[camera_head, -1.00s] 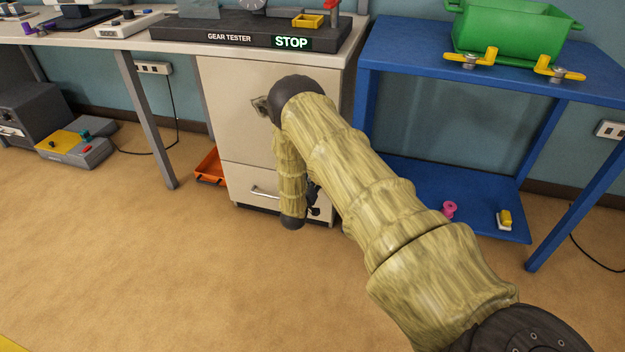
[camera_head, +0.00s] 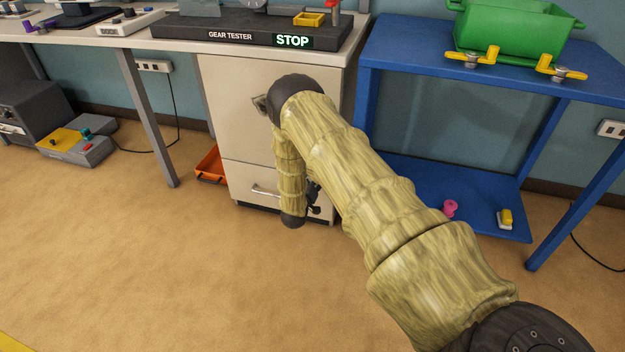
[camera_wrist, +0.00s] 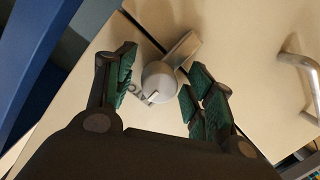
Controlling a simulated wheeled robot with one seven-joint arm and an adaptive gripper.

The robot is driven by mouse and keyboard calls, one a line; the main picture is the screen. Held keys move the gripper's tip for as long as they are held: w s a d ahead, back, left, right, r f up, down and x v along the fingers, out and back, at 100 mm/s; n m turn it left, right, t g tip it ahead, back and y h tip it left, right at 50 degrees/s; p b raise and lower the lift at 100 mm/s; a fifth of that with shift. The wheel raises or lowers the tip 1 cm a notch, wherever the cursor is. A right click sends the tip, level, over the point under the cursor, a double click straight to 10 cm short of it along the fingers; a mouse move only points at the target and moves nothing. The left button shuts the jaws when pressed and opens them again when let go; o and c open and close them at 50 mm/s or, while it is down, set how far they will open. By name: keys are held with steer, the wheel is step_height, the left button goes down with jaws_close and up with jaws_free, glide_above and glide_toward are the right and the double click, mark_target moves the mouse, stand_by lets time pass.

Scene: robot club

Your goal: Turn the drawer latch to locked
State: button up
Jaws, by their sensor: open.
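The drawer latch (camera_wrist: 162,80) is a grey round knob with a lever arm on the cream drawer front, seen in the wrist view. Its arm points up and to the right in that picture, across the gap between two panels. My gripper (camera_wrist: 160,92) is open, with its green-padded fingers on either side of the knob; I cannot tell whether they touch it. Small markings beside the knob are partly hidden. In the head view the cream drawer unit (camera_head: 240,120) stands under the bench, and my arm hides the latch and most of my gripper.
A metal drawer handle (camera_wrist: 300,70) stands out at the right in the wrist view. A blue table (camera_head: 400,62) with a green bin (camera_head: 510,35) stands right of the drawer unit. An orange tray (camera_head: 210,165) lies left of it. The floor in front is clear.

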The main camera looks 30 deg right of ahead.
steer(key=v, duration=1.2)
stand_by(0.3)
steer(key=s+a+f+n+g+y, duration=0.15)
steer(key=s+a+f+y, duration=0.35)
steer(key=s, duration=0.5)
steer(key=s+a+f+n+g+y, duration=0.1)
steer(key=s+a+f+g+y, duration=0.15)
steer(key=s+a+f, duration=0.6)
steer(key=s+a+r+g+y, duration=0.2)
steer(key=s, duration=0.7)
steer(key=s+a+r+n+g+y, duration=0.1)
steer(key=s+a+r+g, duration=0.1)
steer(key=s, duration=0.7)
steer(key=s+a+r+g+y, duration=0.2)
steer(key=s+a+g, duration=0.1)
steer(key=s, duration=0.6)
step_height(320, 180, up, 29)
steer(key=p, duration=2.9)
steer(key=shift+d+f+t+p, duration=0.2)
steer(key=shift+d+t+p, duration=0.05)
steer(key=shift+t+p, duration=0.1)
